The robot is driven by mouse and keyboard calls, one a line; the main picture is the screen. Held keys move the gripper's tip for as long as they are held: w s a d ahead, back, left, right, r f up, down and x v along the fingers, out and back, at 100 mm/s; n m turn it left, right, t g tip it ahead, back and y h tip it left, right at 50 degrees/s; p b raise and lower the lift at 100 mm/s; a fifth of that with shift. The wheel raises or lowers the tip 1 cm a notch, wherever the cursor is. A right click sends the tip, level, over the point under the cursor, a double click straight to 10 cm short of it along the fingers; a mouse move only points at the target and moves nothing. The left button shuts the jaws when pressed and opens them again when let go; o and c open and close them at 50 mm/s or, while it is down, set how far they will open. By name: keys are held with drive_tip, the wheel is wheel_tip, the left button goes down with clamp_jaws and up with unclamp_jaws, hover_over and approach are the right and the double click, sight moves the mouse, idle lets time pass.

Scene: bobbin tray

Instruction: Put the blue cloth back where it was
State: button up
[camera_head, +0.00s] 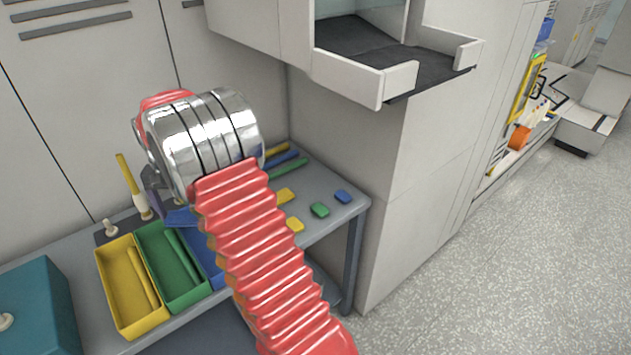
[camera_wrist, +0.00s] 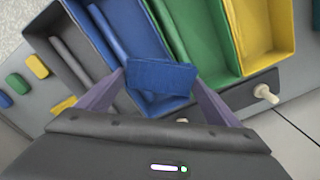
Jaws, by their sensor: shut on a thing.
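My gripper (camera_wrist: 160,82) is shut on the blue cloth (camera_wrist: 163,74), which shows as a small flat blue piece between the two purple fingers. In the wrist view the cloth overlaps the blue compartment (camera_wrist: 152,105), close to its end by the dark strip. In the head view a bit of the blue cloth (camera_head: 181,218) shows beside my silver wrist, over the back ends of the green and blue compartments. My arm hides most of the gripper and the blue compartment there. I cannot tell how high the cloth is above the tray.
A yellow compartment (camera_head: 106,268) and a green one (camera_head: 143,243) lie side by side, each holding a rod. White pegs (camera_head: 110,228) stand behind, one with a yellow rod (camera_head: 127,172). A teal box (camera_head: 45,290) is at left. Small coloured blocks (camera_head: 320,210) lie right.

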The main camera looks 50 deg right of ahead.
drive_tip(key=w+d+m, duration=0.1)
drive_tip(key=d+m, duration=0.6)
drive_tip(key=d, duration=0.5)
drive_tip(key=m, duration=2.2)
hover_over(319, 180)
drive_tip(key=shift+r, duration=0.4)
drive_tip(key=shift+f, duration=2.5)
drive_tip(key=shift+f, duration=2.5)
